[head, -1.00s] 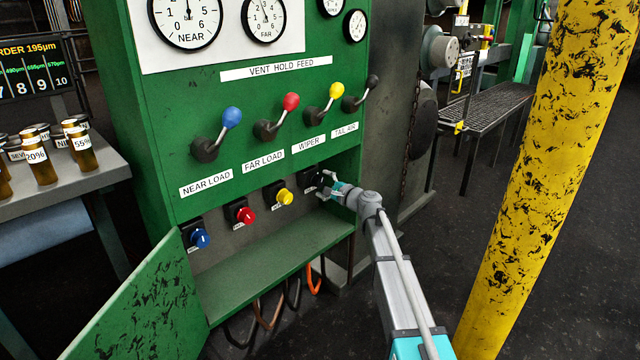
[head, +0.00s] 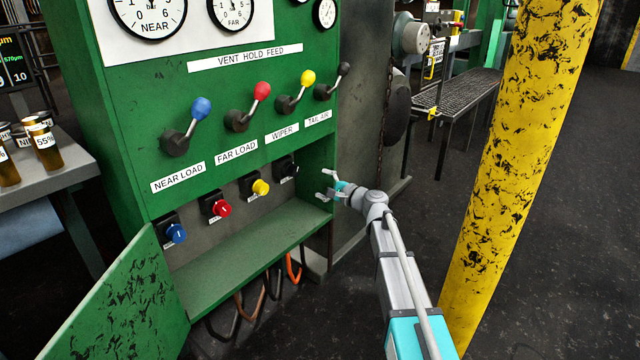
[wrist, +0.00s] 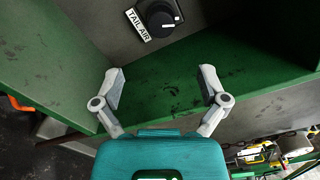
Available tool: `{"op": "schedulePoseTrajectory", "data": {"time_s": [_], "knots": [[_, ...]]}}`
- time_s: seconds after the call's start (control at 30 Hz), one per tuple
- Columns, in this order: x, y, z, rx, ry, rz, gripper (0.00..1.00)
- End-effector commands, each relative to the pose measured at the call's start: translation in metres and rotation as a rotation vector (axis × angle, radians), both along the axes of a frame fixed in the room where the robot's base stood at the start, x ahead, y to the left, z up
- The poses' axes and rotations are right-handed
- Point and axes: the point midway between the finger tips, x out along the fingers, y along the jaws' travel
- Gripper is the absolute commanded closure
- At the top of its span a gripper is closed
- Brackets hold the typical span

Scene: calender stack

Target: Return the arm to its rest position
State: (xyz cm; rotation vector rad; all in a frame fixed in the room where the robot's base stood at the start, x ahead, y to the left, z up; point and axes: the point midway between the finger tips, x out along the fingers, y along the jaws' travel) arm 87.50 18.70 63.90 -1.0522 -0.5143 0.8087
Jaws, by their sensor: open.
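My gripper (head: 326,184) is open and empty at the right end of the green cabinet's recess, a little right of the black tail air knob (head: 287,167). In the wrist view my gripper (wrist: 162,88) has its two grey fingers spread apart with nothing between them. The black knob (wrist: 162,18) with the TAIL AIR label (wrist: 138,25) shows beyond the fingers, apart from them. My arm reaches up from the lower right of the head view.
The green cabinet (head: 120,100) has several levers above and a shelf (head: 250,250) below the knobs. Its door (head: 110,300) hangs open at lower left. A yellow post (head: 520,150) stands right of my arm. Dark floor (head: 580,260) is clear at right.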

Motion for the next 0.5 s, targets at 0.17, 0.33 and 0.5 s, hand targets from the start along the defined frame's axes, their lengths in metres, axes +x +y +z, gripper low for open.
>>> {"op": "schedulePoseTrajectory", "data": {"time_s": [0.17, 0.33, 0.5], "knots": [[0.0, 0.0, 0.0, 0.0, 0.0, 0.0, 0.07], [-0.006, 0.0, -0.001, -0.029, -0.007, 0.01, 0.07], [-0.028, 0.0, -0.009, -0.141, -0.03, 0.052, 0.07]]}}
